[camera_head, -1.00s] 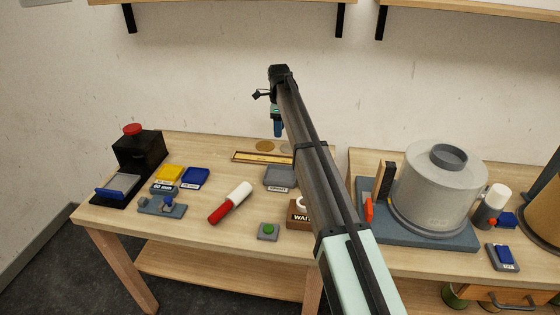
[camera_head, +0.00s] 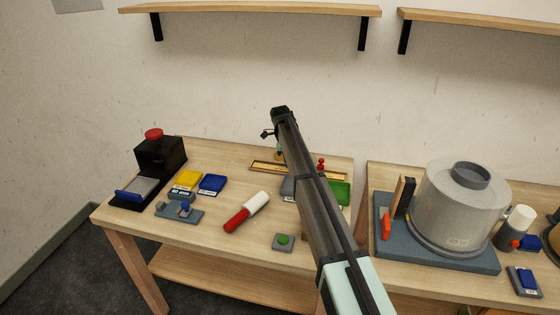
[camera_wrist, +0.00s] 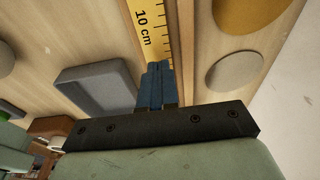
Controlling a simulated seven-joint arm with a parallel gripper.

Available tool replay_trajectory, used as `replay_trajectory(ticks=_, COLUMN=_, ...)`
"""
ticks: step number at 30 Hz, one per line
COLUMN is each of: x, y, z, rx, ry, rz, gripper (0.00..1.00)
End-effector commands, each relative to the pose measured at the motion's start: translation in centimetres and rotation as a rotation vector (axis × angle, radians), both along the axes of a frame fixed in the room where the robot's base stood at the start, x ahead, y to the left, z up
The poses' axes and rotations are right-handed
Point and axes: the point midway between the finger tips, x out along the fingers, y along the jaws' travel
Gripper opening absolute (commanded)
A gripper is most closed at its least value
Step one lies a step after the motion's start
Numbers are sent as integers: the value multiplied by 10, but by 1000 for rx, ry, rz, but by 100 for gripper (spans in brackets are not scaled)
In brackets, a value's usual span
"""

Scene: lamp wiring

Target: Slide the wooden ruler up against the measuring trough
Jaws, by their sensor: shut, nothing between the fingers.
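A long yellow strip with black marks and "10 cm" (camera_wrist: 146,22) runs between brown wooden rails (camera_wrist: 180,38) in the wrist view. I cannot tell whether it is the loose wooden ruler or the scale of the measuring trough. In the head view the long wood-framed piece (camera_head: 262,167) lies near the back of the left table, partly hidden by my arm. My gripper's blue fingers (camera_wrist: 157,84) are shut and empty, with their tips over the strip's edge by the rail. Contact is unclear. The gripper (camera_head: 279,153) is small and mostly hidden in the head view.
A grey tray (camera_wrist: 97,88) lies left of the strip, and round discs (camera_wrist: 235,68) lie right of it. The wall is close behind.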

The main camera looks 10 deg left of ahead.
Motion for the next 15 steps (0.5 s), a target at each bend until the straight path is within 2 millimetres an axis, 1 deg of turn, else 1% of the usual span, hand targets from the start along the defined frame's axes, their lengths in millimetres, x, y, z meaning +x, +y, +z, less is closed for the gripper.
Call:
replay_trajectory(ticks=1, x=-1, y=-11, z=0, rx=0, ry=0, rz=-2, gripper=0)
replay_trajectory(ticks=3, x=-1, y=-22, z=0, rx=0, ry=0, rz=-1, gripper=0)
replay_trajectory(ticks=9, x=-1, y=-51, z=0, rx=1, ry=-1, rz=0, gripper=0)
replay_trajectory(ticks=11, x=-1, y=-57, z=0, rx=1, ry=-1, rz=0, gripper=0)
replay_trajectory(ticks=15, x=0, y=-55, z=-12, rx=0, ry=1, rz=1, gripper=0)
